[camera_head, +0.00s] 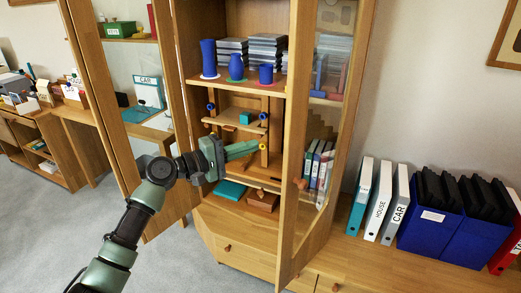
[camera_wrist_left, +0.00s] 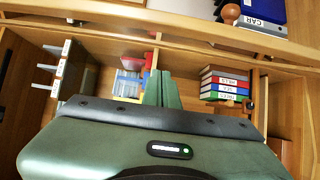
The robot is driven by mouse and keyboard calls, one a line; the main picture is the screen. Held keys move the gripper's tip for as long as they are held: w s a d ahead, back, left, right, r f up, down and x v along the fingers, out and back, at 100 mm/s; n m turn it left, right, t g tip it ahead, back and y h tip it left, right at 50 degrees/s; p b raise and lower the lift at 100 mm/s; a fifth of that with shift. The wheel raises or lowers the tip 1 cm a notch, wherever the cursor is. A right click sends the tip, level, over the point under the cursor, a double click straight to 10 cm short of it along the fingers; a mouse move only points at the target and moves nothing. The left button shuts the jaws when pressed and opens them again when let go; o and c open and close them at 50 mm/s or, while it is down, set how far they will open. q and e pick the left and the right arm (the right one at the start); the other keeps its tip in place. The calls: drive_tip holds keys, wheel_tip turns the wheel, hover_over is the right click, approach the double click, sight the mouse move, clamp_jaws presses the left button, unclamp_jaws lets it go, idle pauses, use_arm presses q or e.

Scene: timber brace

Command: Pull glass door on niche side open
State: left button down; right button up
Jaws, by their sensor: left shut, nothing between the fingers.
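The cabinet has two glass doors, both standing ajar. The right glass door (camera_head: 297,105) is partly open toward me, with a round wooden knob (camera_head: 302,184) on its frame. In the left wrist view, a wooden frame strip (camera_wrist_left: 150,27) with a round knob (camera_wrist_left: 230,14) crosses the top. The left glass door (camera_head: 176,100) is swung wide to the left. My left gripper (camera_head: 257,147) is in the opening between the doors, its green fingers shut and empty, pointing right toward the right door's frame, apparently not touching it. Its fingers also show in the wrist view (camera_wrist_left: 162,78). My right gripper is not seen.
Blue vases (camera_head: 236,68) stand on a cabinet shelf (camera_head: 225,84), with a wooden frame with pegs below. A teal box (camera_head: 230,190) and a brown box (camera_head: 263,201) lie lower. Binders (camera_head: 380,205) and blue bins (camera_head: 430,235) stand on the right counter.

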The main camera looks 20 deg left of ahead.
sight(285, 144)
use_arm(q)
drive_tip(key=w+d+p, duration=0.1)
drive_tip(key=d, duration=0.2)
drive_tip(key=w+d+p, duration=0.1)
drive_tip(key=w+d, duration=0.1)
drive_tip(key=w+d+p, duration=0.2)
drive_tip(key=d, duration=0.1)
drive_tip(key=shift+d+f, duration=0.1)
drive_tip(key=shift+d, duration=0.2)
